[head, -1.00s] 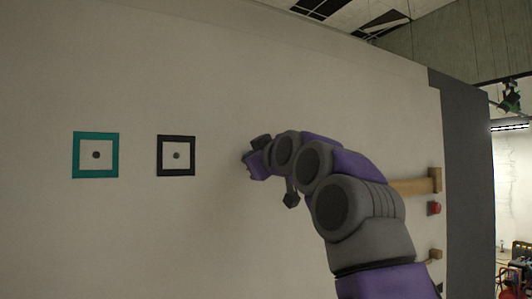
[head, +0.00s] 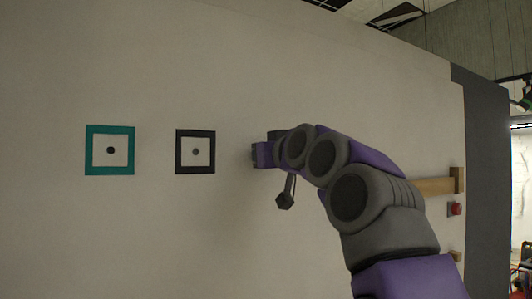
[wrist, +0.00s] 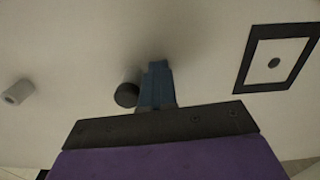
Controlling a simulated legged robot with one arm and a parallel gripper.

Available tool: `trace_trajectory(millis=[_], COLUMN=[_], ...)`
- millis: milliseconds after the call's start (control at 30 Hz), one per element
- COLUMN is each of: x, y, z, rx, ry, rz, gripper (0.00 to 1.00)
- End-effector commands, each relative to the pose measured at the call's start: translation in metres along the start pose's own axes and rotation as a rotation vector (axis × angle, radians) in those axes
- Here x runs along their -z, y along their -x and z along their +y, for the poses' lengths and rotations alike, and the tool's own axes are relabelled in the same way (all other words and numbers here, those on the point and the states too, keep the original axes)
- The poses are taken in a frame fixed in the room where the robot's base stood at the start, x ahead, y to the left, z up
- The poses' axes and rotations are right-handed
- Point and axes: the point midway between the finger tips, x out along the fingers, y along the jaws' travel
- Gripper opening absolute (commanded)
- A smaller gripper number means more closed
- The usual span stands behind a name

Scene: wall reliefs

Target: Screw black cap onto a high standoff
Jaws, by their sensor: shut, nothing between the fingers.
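My gripper (head: 262,155) is beside the pale wall, to the right of the black square frame (head: 195,152). In the wrist view its blue-grey fingers (wrist: 158,85) are shut with nothing between them. A dark-ended cylinder, which looks like the black cap (wrist: 127,95), is close to the left of the fingers; I cannot tell whether it touches them. A dark knob on a thin stem (head: 285,201) shows below the gripper in the head view, probably the same thing. A grey cylinder, likely a standoff (wrist: 18,92), sticks out at the wrist view's left.
A teal square frame (head: 110,150) with a dark dot is on the wall farther left. The wall between the black frame and my gripper is clear.

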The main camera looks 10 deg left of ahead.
Motion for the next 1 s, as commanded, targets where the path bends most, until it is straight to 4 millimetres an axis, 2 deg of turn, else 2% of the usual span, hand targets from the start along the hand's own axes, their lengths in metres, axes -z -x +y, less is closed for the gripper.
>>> trace_trajectory(millis=[100, 367, 700, 800, 1000], x=[0.003, 0.009, 0.022, 0.021, 0.019], y=[0.009, 0.019, 0.025, 0.024, 0.021], z=[0.007, 0.013, 0.021, 0.022, 0.021], rx=[0.003, -0.001, 0.001, 0.002, -0.001], ry=[-0.015, -0.040, -0.340, -0.420, -0.469], rz=[0.006, 0.014, 0.020, 0.014, 0.018], gripper=[0.00, 0.00, 0.00, 0.00, 0.00])
